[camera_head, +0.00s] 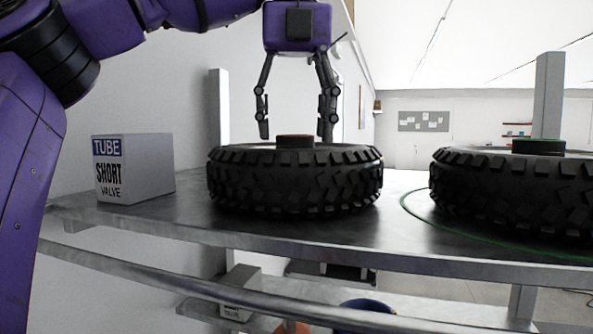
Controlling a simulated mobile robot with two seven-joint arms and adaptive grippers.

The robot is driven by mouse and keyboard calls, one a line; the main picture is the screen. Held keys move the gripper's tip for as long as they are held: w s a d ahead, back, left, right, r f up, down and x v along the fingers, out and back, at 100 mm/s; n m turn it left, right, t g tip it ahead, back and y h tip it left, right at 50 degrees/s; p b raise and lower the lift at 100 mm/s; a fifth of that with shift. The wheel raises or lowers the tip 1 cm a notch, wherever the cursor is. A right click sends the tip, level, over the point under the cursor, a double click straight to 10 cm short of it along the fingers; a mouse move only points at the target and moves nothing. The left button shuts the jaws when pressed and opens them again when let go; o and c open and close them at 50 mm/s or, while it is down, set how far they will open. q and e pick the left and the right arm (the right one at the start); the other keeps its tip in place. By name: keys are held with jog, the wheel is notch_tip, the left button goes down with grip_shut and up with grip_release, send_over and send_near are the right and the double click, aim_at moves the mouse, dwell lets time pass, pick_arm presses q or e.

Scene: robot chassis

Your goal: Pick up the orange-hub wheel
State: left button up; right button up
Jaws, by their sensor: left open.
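The orange-hub wheel (295,182) lies flat on the metal shelf (300,229), a black knobbly tyre with a raised dark hub whose top shows a thin orange-brown tint. My left gripper (296,132) points down right above this wheel, with its two fingers spread to either side of the hub. The fingertips are near the height of the hub; whether they touch the wheel I cannot tell. My right gripper is not in view.
A second wheel (515,190) with a green-edged hub lies at the right, by a green ring on the shelf. A white tube box (133,168) stands at the left. A lower shelf holds a blue round item (366,305). Shelf posts (548,95) rise behind.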

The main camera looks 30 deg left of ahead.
pick_arm(q)
jog(key=shift+w+a+f, duration=0.1)
jog(key=shift+a+f, duration=0.1)
jog(key=shift+f, duration=1)
grip_shut()
jog(key=shift+r, duration=0.1)
